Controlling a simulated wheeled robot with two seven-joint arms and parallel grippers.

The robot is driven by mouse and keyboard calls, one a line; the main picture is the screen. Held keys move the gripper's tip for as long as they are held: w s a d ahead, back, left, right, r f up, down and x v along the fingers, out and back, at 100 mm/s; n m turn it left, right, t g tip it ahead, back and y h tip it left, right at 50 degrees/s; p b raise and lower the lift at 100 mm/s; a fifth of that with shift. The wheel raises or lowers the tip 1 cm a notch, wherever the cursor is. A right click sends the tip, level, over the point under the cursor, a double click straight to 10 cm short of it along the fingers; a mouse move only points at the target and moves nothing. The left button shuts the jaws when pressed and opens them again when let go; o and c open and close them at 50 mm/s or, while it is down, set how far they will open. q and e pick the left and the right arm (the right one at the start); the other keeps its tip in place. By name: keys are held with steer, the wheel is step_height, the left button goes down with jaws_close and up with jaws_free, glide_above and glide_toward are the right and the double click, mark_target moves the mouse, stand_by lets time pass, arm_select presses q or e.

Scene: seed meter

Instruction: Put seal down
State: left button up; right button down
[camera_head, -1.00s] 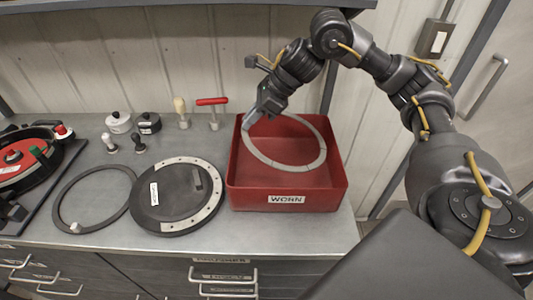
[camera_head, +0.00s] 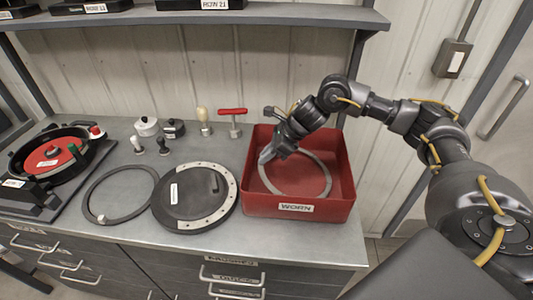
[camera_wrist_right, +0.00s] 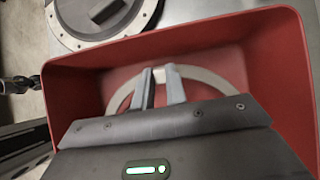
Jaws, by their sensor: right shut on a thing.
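A light grey seal ring (camera_head: 327,178) is inside the red bin (camera_head: 340,209) labelled WORN, low and close to its floor. I cannot tell whether it touches the floor. My right gripper (camera_head: 266,155) reaches down into the bin and is shut on the ring's left part. In the right wrist view, the two fingers (camera_wrist_right: 160,88) pinch the ring (camera_wrist_right: 213,82) at its near-middle stretch, with the bin's red walls (camera_wrist_right: 75,95) around them. The fingers and wrist hide part of the ring. My left gripper is not in view.
Left of the bin lie a black disc (camera_head: 182,206) with a pale perforated band and a dark ring (camera_head: 124,217). A red T-handled tool (camera_head: 234,124) and small knobs stand behind. A round red-and-black device (camera_head: 50,160) is at far left. A shelf (camera_head: 290,20) hangs above.

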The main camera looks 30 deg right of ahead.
steer(key=shift+s, duration=0.2)
steer(key=c, duration=1.8)
jaws_free()
steer(key=shift+c, duration=0.2)
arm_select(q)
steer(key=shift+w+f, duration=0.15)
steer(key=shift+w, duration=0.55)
arm_select(e)
steer(key=o, duration=0.4)
steer(key=shift+o, duration=0.2)
